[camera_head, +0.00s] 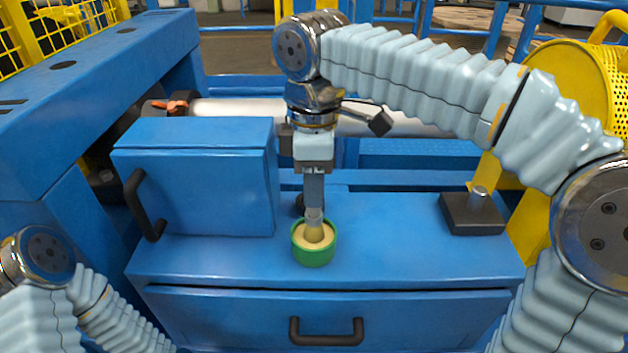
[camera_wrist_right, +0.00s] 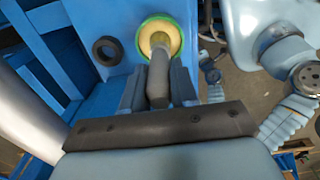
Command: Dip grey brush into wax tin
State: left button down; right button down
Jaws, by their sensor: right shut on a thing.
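The wax tin (camera_head: 315,258) is a round green tin with pale yellow wax, standing upright near the middle of the blue worktop. My right gripper (camera_head: 314,178) points straight down above it, shut on the grey brush (camera_head: 314,214). The brush is upright, its tan bristles inside the tin's rim and seemingly at the wax. How deep they reach is hidden. In the right wrist view, the grey handle (camera_wrist_right: 158,78) lies between the fingers, and the green rim (camera_wrist_right: 144,32) rings the bristles. My left arm shows at the lower left, its gripper out of frame.
A blue box (camera_head: 200,185) with a black handle stands left of the tin. A black block (camera_head: 471,216) with a metal peg stands at the right. A black ring (camera_wrist_right: 107,51) lies near the tin. A drawer handle (camera_head: 327,332) sticks out in front.

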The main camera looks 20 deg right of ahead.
notch_tip(320, 180, up, 3)
jog(key=shift+f+p, duration=0.1)
jog(key=shift+p, duration=1.05)
jog(key=shift+r, duration=2.1)
